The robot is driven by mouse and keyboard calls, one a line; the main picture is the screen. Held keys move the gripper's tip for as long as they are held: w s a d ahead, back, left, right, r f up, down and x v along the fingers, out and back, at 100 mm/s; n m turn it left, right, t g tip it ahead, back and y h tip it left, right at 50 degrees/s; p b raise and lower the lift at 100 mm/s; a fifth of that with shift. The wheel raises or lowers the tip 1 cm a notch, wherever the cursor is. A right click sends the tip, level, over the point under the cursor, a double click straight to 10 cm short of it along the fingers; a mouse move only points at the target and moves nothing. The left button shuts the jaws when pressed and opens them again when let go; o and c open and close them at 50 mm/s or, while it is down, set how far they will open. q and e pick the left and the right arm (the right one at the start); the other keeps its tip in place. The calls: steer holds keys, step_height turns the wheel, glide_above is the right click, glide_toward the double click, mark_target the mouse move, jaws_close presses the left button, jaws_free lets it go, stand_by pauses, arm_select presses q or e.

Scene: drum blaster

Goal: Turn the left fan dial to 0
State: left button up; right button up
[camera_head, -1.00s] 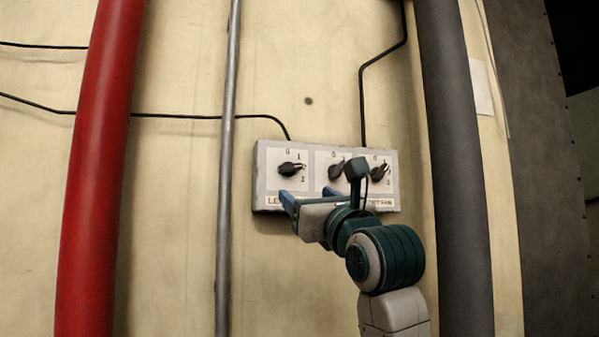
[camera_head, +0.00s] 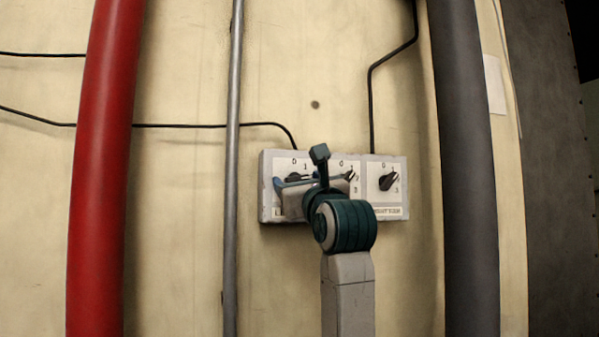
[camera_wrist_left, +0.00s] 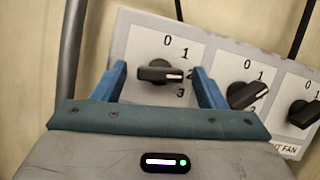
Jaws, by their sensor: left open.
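The left fan dial is a black knob (camera_wrist_left: 160,73) on a white plate marked 0, 1, 2 and 3. In the left wrist view its white line points right, toward the 2, which a finger partly covers. My left gripper (camera_wrist_left: 158,70) is open, with one blue finger on each side of the knob. Whether the fingers touch it I cannot tell. In the head view my left gripper (camera_head: 298,182) is in front of the left part of the grey control box (camera_head: 263,200) and hides most of this dial. My right gripper is not in view.
A middle dial (camera_wrist_left: 246,95) and a right dial (camera_head: 388,182) sit beside it on the same box. A thin grey pipe (camera_head: 233,90) and a red pipe (camera_head: 100,150) run upright to the left. A dark grey pipe (camera_head: 462,150) stands to the right.

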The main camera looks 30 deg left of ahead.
arm_select(q)
steer(key=shift+w, duration=0.1)
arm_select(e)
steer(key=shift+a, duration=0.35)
arm_select(q)
steer(key=shift+a, duration=0.1)
steer(key=c, duration=1)
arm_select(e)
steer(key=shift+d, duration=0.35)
